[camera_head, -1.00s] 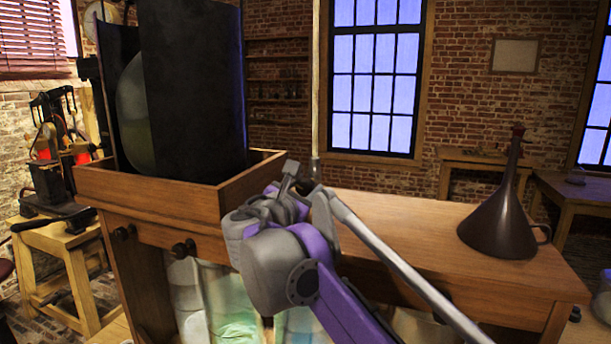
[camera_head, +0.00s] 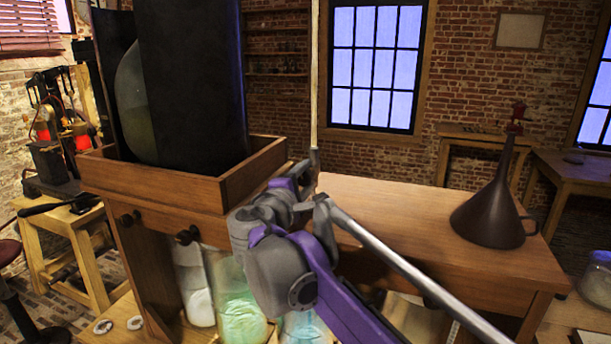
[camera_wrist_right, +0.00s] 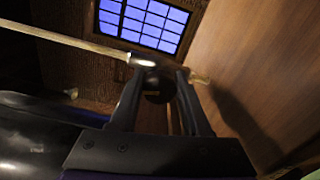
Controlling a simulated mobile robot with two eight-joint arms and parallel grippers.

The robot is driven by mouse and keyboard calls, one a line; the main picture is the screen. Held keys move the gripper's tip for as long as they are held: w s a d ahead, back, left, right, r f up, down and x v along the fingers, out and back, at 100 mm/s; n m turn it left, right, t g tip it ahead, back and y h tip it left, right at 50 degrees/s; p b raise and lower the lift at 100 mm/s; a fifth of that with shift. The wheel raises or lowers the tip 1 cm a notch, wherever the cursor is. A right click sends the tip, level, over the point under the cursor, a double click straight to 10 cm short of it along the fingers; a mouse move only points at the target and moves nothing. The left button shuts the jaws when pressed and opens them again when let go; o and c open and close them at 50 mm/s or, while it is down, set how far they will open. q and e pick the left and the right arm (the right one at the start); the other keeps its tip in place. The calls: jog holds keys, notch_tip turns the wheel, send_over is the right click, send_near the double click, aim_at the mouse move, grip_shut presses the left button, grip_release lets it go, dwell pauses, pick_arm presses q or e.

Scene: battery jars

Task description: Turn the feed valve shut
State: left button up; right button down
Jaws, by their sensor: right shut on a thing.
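My right gripper (camera_head: 304,178) is at the right side of the wooden box, above the back-left part of the table. In the right wrist view its two dark fingers (camera_wrist_right: 160,88) are closed on a small, dark, rounded part, which I take to be the feed valve (camera_wrist_right: 154,90). A brassy stub (camera_wrist_right: 200,80) shows just right of the fingers. A thin pale rod (camera_head: 315,80) with a grey metal end stands upright just behind the gripper. In the head view my gripper and wrist hide the valve. My left gripper is not in view.
The wooden box (camera_head: 150,182) holds tall dark panels around a glass jar (camera_head: 132,105). Two dark knobs (camera_head: 187,235) are on its front. Glass jars (camera_head: 240,305) with pale contents stand below. A dark funnel (camera_head: 490,215) stands at the table's right; the table (camera_head: 400,212) between is clear.

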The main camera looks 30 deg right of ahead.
jog(key=shift+m, duration=1.2)
jog(key=shift+c, duration=2)
grip_release()
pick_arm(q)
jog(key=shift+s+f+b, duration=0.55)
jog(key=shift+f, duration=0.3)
pick_arm(e)
jog(key=v, duration=1)
jog(key=shift+s+a, duration=0.25)
jog(key=shift+s, duration=0.05)
